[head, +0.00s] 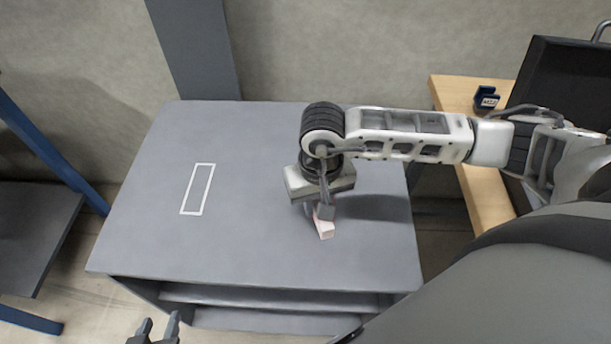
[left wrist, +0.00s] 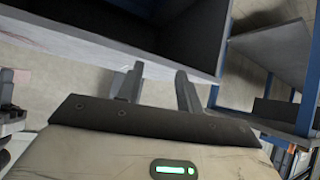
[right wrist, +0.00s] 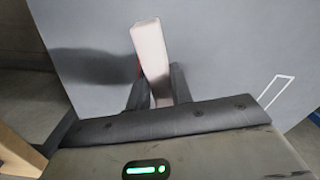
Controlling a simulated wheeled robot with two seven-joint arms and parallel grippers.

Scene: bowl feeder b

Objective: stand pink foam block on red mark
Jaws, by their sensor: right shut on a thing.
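The pale pink foam block (head: 325,230) is at the right part of the grey table top, under my right gripper (head: 322,212). In the right wrist view the block (right wrist: 150,48) stands out between the two fingers of the right gripper (right wrist: 158,88), which is shut on it. I cannot tell whether the block touches the table. A thin red sliver (right wrist: 138,69) shows beside the block, probably part of the red mark; the rest is hidden. My left gripper (head: 158,330) is at the bottom edge of the head view, in front of the table, its fingers apart and empty.
The grey table (head: 250,255) has a white outlined rectangle (head: 198,189) at its left and open shelves below. The table top is otherwise clear. A wooden table (head: 450,95) at the right holds a small blue object (head: 487,98) and a black case (head: 570,75).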

